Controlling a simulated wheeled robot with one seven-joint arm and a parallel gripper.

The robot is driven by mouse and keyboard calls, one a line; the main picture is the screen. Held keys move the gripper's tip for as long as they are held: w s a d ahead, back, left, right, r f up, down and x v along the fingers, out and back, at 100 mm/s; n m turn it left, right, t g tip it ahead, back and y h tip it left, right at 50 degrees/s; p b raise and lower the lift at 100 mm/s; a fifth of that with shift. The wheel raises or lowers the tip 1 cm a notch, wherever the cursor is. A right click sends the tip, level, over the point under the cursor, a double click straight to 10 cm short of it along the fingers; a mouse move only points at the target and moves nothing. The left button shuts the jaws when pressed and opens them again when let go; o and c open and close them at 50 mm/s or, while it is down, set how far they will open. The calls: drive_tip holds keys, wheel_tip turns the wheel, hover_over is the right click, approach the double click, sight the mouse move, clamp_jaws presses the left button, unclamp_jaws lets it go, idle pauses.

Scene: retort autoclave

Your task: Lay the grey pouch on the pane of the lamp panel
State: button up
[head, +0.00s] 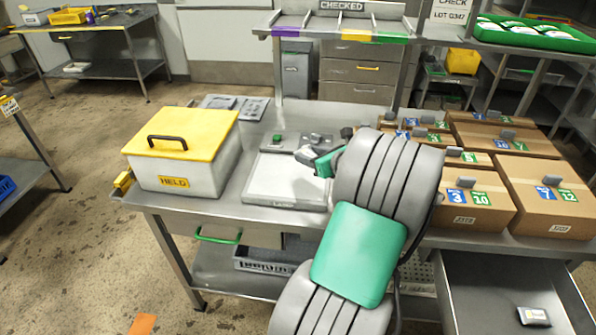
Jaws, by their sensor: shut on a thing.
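My gripper (308,156) is over the panel's back right part, partly hidden by my grey and green arm. It is shut on a small grey thing, which I take to be the grey pouch; its outline is hard to make out. I cannot tell how high it is above the panel. No other grey pouch shows clearly.
A white HELD box with a yellow lid (183,135) stands left of the panel. Cardboard cartons (478,205) crowd the bench on the right. Small grey items (316,137) lie behind the panel. A CHECKED rack (340,24) stands behind. An open drawer (500,290) juts out at the lower right.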

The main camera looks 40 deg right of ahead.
hover_over(300, 178)
wheel_tip(300, 178, down, 5)
drive_tip(key=shift+f, duration=0.1)
drive_tip(key=shift+w+f, duration=0.1)
drive_tip(key=shift+f, duration=1.6)
drive_tip(key=o, duration=1.4)
drive_tip(key=shift+c, duration=0.2)
